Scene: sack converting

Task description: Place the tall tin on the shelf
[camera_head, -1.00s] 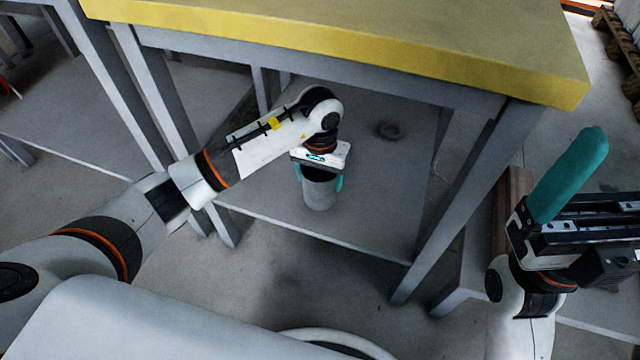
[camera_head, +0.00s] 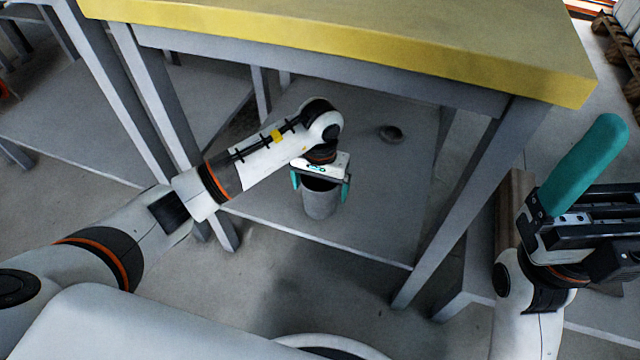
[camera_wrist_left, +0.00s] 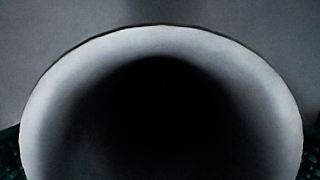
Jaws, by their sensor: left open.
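The tall tin (camera_head: 320,202) is a grey, open-topped cylinder. It stands upright on the grey lower shelf (camera_head: 375,225) under the yellow-topped table. My left gripper (camera_head: 321,185) is open, with one teal finger on each side of the tin's upper part and small gaps between fingers and tin. In the left wrist view the tin's round rim (camera_wrist_left: 160,38) and dark inside fill most of the picture, with finger edges at the lower corners. My right gripper (camera_head: 578,170) is at the right, away from the tin; one teal finger shows clearly, and its opening cannot be judged.
The yellow tabletop (camera_head: 350,40) overhangs the shelf, and grey table legs (camera_head: 465,210) stand on both sides. Shelf space to the tin's right is clear.

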